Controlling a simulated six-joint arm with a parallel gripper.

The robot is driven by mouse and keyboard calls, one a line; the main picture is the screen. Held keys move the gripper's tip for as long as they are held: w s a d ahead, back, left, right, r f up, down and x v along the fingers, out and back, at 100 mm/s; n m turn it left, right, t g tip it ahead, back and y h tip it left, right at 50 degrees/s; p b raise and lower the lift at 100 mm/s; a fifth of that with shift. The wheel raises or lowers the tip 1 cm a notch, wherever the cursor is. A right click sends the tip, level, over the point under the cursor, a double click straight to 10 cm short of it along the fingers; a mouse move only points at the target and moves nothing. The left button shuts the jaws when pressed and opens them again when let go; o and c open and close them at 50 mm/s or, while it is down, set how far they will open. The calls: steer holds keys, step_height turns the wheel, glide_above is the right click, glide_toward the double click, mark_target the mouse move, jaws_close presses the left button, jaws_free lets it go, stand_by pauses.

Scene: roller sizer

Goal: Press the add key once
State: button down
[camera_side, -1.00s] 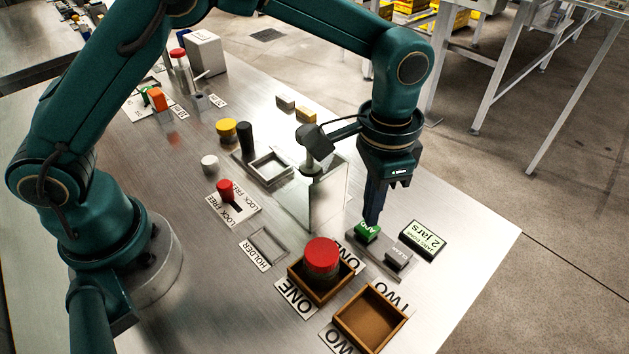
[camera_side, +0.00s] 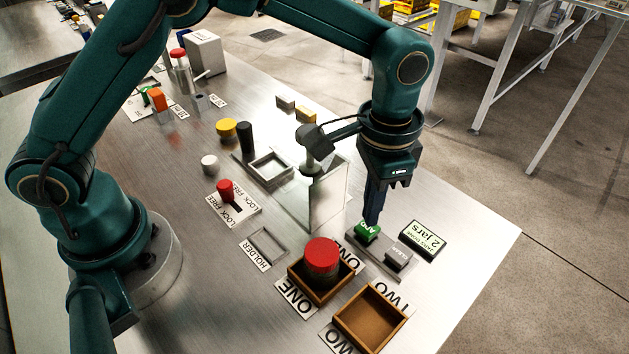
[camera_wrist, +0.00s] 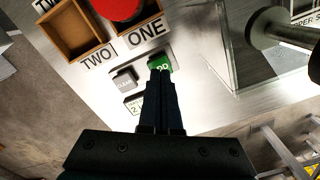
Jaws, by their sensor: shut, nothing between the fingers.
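The green add key (camera_side: 366,231) stands on a small grey key base beside a grey clear key (camera_side: 398,257). My gripper (camera_side: 373,222) points down with its fingers shut and empty. Its tips are right at the add key, seeming to touch its top; the exact contact is hard to tell. In the wrist view the fingertips (camera_wrist: 161,76) overlap the green add key (camera_wrist: 160,63) and hide part of it. The counter display (camera_side: 423,240), green and black, reads "2 jars".
A red-lidded jar (camera_side: 322,260) stands in wooden tray ONE (camera_side: 301,285). Wooden tray TWO (camera_side: 371,318) is empty. A clear upright panel (camera_side: 325,195) stands left of the keys. A red lock knob (camera_side: 225,191) is farther left. The table's right corner is clear.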

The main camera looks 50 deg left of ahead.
steer(key=shift+f, duration=0.2)
steer(key=shift+f, duration=0.5)
steer(key=shift+f, duration=0.3)
steer(key=shift+r, duration=1)
steer(key=shift+r, duration=0.1)
stand_by(0.4)
steer(key=shift+r, duration=2.4)
